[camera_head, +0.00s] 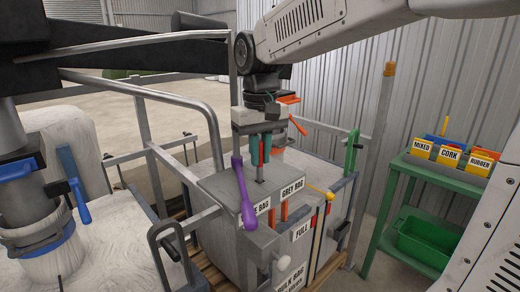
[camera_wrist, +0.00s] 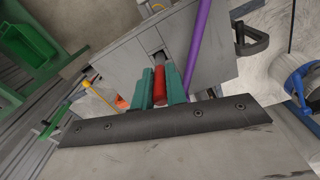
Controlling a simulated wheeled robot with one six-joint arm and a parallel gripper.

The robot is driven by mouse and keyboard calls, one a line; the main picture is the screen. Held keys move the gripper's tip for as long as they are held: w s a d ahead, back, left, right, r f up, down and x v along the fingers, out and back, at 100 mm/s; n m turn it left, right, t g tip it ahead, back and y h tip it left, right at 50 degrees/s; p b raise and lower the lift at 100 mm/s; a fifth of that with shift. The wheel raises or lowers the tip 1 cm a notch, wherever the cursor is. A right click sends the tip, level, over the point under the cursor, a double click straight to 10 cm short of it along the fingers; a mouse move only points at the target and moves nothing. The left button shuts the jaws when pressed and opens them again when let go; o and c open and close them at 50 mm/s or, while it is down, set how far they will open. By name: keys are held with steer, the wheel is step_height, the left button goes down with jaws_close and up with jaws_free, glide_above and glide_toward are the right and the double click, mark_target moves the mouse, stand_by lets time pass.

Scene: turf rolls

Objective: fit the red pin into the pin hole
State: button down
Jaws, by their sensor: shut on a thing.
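My gripper (camera_head: 261,158) is shut on the red pin (camera_head: 261,153), with one teal finger on each side of it. In the wrist view the red pin (camera_wrist: 159,86) lies between the teal fingers, and its grey shank points to a dark square opening (camera_wrist: 154,47) in the grey top plate (camera_wrist: 120,62), which appears to be the pin hole. The shank tip overlaps the opening's edge in that view; I cannot tell whether it is inside. In the head view the pin points down at the grey top (camera_head: 215,182), and the fingers hide the hole.
A yellow-tipped rod (camera_head: 320,192) is to the right. Metal rails (camera_head: 200,105) surround the left side. A green rack (camera_head: 440,172) with labelled bins stands right.

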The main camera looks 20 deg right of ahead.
mark_target(260, 183)
steer(key=shift+f, duration=1.7)
steer(key=c, duration=1.3)
jaws_free()
steer(key=shift+c, duration=0.2)
steer(key=shift+r, duration=0.1)
step_height(260, 183, up, 8)
steer(key=shift+f, duration=0.15)
steer(key=shift+f, duration=0.1)
steer(key=s+d+f, duration=0.1)
steer(key=s+f, duration=0.2)
steer(key=s, duration=0.4)
steer(key=s+d+f+t, duration=0.1)
steer(key=s+f, duration=0.3)
steer(key=s, duration=0.3)
steer(key=s+d+f, duration=0.1)
steer(key=s+f, duration=0.2)
steer(key=s, duration=0.5)
steer(key=shift+f+m, duration=0.2)
steer(key=shift+m, duration=0.1)
